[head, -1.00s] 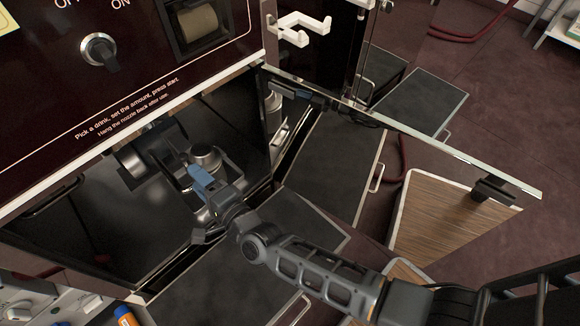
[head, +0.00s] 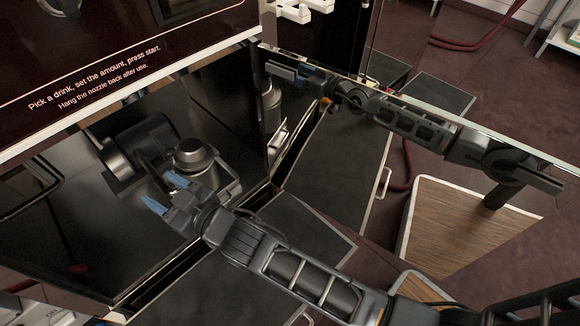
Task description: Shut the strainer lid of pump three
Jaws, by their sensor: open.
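Inside the open cabinet (head: 230,120) sits a dark pump with a cylindrical motor body (head: 135,150). Beside it, to the right, a grey housing carries a round dark cap (head: 194,153), which may be the strainer lid. I cannot tell whether it is shut, and no pump number is readable. My gripper (head: 165,191) reaches in from the lower right. Its two blue fingertips are apart, with nothing visible between them. They are in front of the pump, below and left of the cap. The gripper hides part of the pump's lower front.
The open glossy cabinet door (head: 420,120) stands on the right and mirrors my arm. The printed machine front (head: 110,60) overhangs the opening.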

